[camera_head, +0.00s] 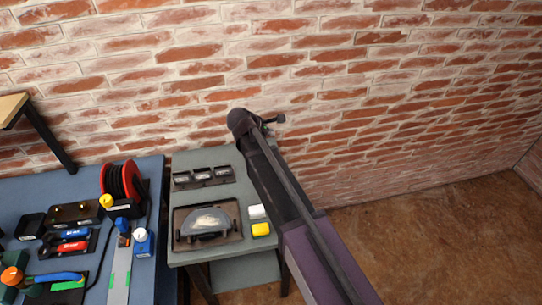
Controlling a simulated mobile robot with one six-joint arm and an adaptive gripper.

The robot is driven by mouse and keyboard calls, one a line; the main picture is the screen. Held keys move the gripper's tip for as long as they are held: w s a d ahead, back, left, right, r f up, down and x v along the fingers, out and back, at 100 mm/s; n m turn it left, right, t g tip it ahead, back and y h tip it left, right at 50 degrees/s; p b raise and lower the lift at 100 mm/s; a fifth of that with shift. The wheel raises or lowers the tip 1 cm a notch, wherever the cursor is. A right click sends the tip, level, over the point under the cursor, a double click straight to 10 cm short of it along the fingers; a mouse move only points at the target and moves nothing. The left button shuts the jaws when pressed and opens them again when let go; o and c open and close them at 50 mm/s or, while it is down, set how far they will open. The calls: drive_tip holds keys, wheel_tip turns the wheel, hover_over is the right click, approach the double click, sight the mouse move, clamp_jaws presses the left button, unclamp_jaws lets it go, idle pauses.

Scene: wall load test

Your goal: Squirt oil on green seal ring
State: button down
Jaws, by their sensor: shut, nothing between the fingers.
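I cannot make out a green seal ring for certain. A small green patch (68,285) shows at the lower left of the blue-grey bench (145,175), beside a blue curved part with an orange knob (13,275). My dark arm reaches up from the lower right across the picture. My gripper cannot be made out.
A red-rimmed reel (122,182) stands on the bench. A brick wall (400,90) is behind. Right floor is clear.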

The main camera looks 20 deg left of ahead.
drive_tip(key=shift+f+b, duration=4.05)
drive_tip(key=shift+f, duration=0.15)
drive_tip(key=shift+f+b, duration=1.4)
drive_tip(key=shift+r, duration=0.15)
idle(0.5)
drive_tip(key=shift+r+p, duration=1.3)
drive_tip(key=shift+p, duration=0.1)
drive_tip(key=shift+r, duration=0.1)
drive_tip(key=shift+r+p, duration=2.4)
drive_tip(key=shift+p, duration=0.1)
